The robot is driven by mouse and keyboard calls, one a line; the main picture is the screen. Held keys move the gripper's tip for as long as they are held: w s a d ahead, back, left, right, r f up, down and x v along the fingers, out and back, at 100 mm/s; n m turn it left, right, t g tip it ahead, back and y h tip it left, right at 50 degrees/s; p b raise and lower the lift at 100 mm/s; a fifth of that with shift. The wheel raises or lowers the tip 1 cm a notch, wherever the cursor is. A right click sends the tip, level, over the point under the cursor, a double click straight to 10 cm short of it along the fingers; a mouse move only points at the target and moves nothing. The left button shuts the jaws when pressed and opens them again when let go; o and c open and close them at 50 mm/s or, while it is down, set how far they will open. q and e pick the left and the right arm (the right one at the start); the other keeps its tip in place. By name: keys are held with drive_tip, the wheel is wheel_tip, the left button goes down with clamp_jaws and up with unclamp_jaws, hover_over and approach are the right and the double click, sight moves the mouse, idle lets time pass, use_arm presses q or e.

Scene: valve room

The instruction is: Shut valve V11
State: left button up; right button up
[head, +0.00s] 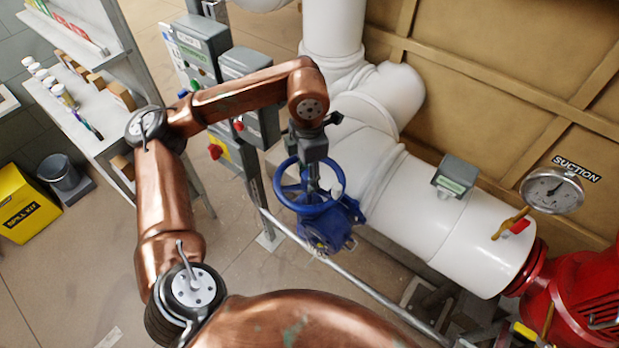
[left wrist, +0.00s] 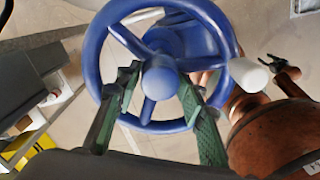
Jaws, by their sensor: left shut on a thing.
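A blue handwheel valve (head: 322,207) is mounted beside the large white pipe in the middle of the head view. No V11 tag is legible on it. My left gripper (head: 313,180) reaches down onto the wheel from above. In the left wrist view the blue wheel (left wrist: 97,55) fills the upper middle. The green fingers of my left gripper (left wrist: 160,76) stand inside the rim, on either side of the hub, shut on the wheel.
White pipe (head: 437,205) runs behind the valve to a red pump (head: 570,305) with a suction gauge (head: 552,190). Grey control boxes (head: 205,45) stand behind my arm. A thin rail (head: 345,275) crosses low in front. Shelves and a yellow box (head: 22,203) are at left.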

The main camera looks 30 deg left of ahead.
use_arm(q)
drive_tip(key=shift+d+f+m, duration=0.15)
drive_tip(key=shift+f+m, duration=0.35)
drive_tip(key=shift+m, duration=0.7)
drive_tip(key=m+b, duration=0.1)
drive_tip(key=m, duration=0.2)
drive_tip(key=shift+f+m+b, duration=0.15)
drive_tip(key=shift+m+b, duration=0.15)
drive_tip(key=shift+b, duration=0.1)
drive_tip(key=m+b, duration=0.1)
drive_tip(key=m, duration=0.4)
drive_tip(key=o, duration=1.1)
drive_tip(key=shift+w, duration=0.1)
drive_tip(key=shift+o, duration=0.2)
drive_tip(key=shift+r, duration=0.4)
